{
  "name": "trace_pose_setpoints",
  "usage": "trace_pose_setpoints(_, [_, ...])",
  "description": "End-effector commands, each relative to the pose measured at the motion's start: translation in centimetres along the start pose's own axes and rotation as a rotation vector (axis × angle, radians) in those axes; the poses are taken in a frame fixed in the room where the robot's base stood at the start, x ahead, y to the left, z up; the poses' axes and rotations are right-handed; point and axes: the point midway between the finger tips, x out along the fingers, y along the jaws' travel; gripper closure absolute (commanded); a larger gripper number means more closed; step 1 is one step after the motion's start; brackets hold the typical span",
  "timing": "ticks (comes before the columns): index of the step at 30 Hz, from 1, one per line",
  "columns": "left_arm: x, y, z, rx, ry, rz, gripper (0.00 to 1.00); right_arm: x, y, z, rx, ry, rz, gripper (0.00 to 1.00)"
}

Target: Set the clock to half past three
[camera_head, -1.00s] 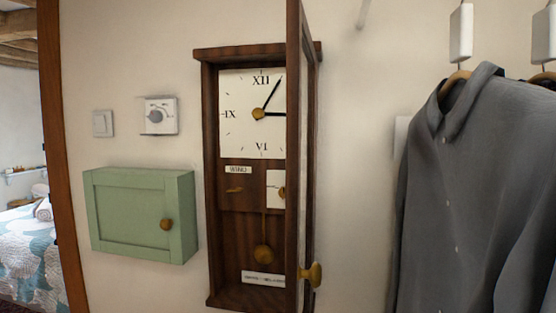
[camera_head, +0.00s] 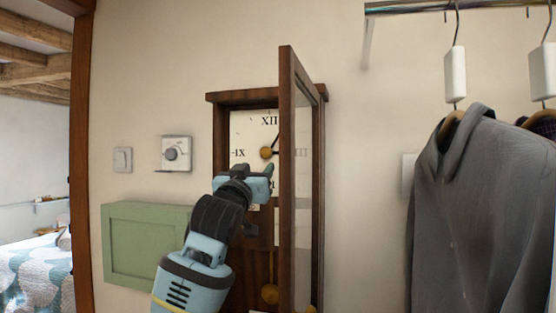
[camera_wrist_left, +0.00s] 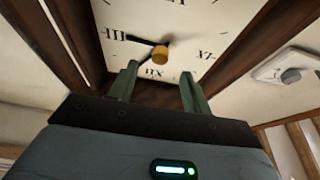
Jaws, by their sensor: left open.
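The wall clock (camera_head: 215,125) has a dark wooden case, and its glazed door (camera_head: 287,120) stands open on the right. Its white dial (camera_head: 242,125) has Roman numerals and a brass centre knob (camera_head: 267,153). In the left wrist view the dial appears upside down, with the knob (camera_wrist_left: 160,53) beyond the fingers. One black hand (camera_wrist_left: 128,39) points to III; the other (camera_wrist_left: 146,52) points near I. My left gripper (camera_head: 255,172) is open and empty in front of the lower dial. The fingertips (camera_wrist_left: 160,82) also show there, apart from the knob. The right gripper is out of view.
A green wall cabinet (camera_head: 140,245), a thermostat (camera_head: 175,153) and a light switch (camera_head: 122,160) are left of the clock. A grey shirt (camera_head: 465,215) hangs from a rail on the right. The open clock door stands close to the right of my left gripper.

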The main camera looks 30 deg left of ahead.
Motion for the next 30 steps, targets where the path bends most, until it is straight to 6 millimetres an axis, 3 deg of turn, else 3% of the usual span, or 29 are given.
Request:
trace_pose_setpoints(11, [0.7, -0.2, -0.6, -0.003, 0.006, -0.005, 0.51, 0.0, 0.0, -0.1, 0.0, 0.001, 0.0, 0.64])
trace_pose_setpoints(24, [5.9, -0.2, -0.7, -0.004, 0.006, -0.005, 0.51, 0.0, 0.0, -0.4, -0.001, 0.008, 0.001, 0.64])
trace_pose_setpoints(30, [7.3, -0.2, -0.7, -0.004, 0.007, -0.004, 0.51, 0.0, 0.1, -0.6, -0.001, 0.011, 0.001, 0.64])
